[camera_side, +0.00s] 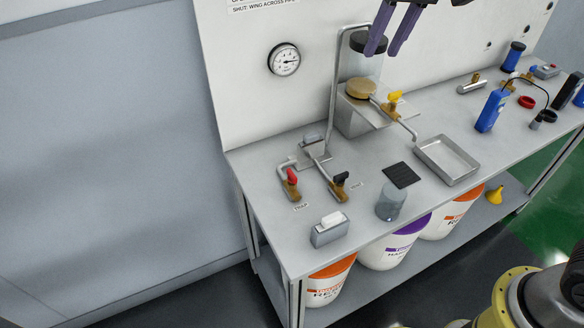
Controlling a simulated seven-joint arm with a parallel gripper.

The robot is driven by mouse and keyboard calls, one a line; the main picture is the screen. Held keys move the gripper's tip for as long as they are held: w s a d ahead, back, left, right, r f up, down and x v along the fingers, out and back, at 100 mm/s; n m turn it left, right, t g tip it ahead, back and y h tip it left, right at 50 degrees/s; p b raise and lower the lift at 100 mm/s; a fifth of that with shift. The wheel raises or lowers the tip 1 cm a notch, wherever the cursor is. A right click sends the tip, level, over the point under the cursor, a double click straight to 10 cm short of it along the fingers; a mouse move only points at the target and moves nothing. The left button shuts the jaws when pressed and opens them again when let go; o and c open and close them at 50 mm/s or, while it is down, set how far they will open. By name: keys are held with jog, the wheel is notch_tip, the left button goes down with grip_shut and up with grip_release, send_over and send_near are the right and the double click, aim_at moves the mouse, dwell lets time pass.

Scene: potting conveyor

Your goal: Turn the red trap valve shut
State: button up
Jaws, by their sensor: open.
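The red trap valve (291,179) is a red wing handle on a brass body, at the left of the grey bench, with a small label on the bench in front of it. Its pipe runs back to a grey fitting. The red wing looks roughly in line with its pipe, though it is small in view. A black-handled valve (340,181) stands just to its right. My gripper (386,50) is open and empty at the top of the view, with purple fingers pointing down. It is high above the bench, well up and right of the red valve.
A yellow-handled valve (394,98) sits on a raised stand below my gripper. A tall pipe (333,90) rises between my gripper and the red valve. A glass beaker (391,205), metal tray (447,160) and grey box (330,231) stand on the bench. A gauge (284,60) is on the wall.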

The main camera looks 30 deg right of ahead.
jog(key=w+a+f+n+g, duration=0.1)
jog(key=w+a+f, duration=0.6)
jog(key=a+f, duration=0.1)
jog(key=n+g, duration=0.1)
jog(key=g, duration=0.1)
send_over(292, 173)
notch_tip(292, 173, down, 10)
jog(key=r, duration=0.1)
jog(key=shift+h, duration=0.4)
notch_tip(292, 173, down, 14)
jog(key=shift+r, duration=0.1)
jog(key=shift+c, duration=0.3)
grip_shut()
